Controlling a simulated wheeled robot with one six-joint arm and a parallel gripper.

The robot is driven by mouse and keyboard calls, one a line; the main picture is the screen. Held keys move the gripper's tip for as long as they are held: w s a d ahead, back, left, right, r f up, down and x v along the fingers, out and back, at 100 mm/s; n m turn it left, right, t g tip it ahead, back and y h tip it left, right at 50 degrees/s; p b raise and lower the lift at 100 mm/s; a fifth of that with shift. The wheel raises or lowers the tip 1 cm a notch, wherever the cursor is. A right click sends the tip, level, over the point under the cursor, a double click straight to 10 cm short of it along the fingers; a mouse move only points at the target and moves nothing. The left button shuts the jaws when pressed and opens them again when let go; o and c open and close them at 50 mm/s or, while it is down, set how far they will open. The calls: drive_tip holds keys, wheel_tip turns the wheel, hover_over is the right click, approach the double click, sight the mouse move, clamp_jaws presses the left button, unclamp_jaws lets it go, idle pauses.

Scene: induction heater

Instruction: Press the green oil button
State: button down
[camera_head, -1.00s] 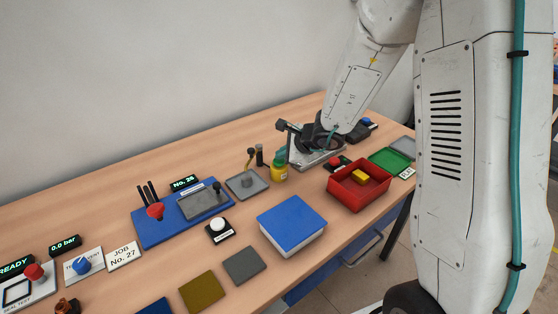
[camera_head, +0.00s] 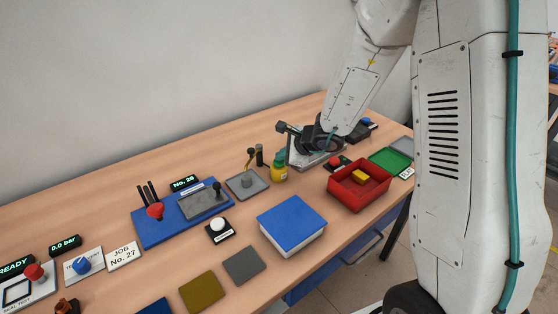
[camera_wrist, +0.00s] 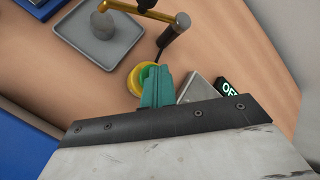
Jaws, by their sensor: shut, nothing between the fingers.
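The oil bottle (camera_head: 279,174) is a small yellow container with a green top, standing upright on the wooden bench. In the wrist view its yellow rim (camera_wrist: 133,80) and a bit of the green button (camera_wrist: 148,74) show behind my fingers. My gripper (camera_wrist: 160,72) has teal fingers and is shut and empty. Its fingertips lie over the edge of the green button and hide part of it. I cannot tell whether they touch it. In the head view my gripper (camera_head: 284,154) is just above and behind the bottle.
A grey tray (camera_head: 240,193) with a brass-coloured lever and dark handle (camera_wrist: 173,37) stands close beside the bottle. A red bin (camera_head: 345,196) with a yellow block is to the right. A small display (camera_wrist: 229,88) is near my fingers. A blue-lidded box (camera_head: 291,217) stands in front.

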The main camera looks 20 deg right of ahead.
sight(282, 162)
drive_tip(key=shift+r, duration=0.8)
drive_tip(key=shift+r, duration=0.1)
drive_tip(key=shift+r, duration=2.45)
idle(0.4)
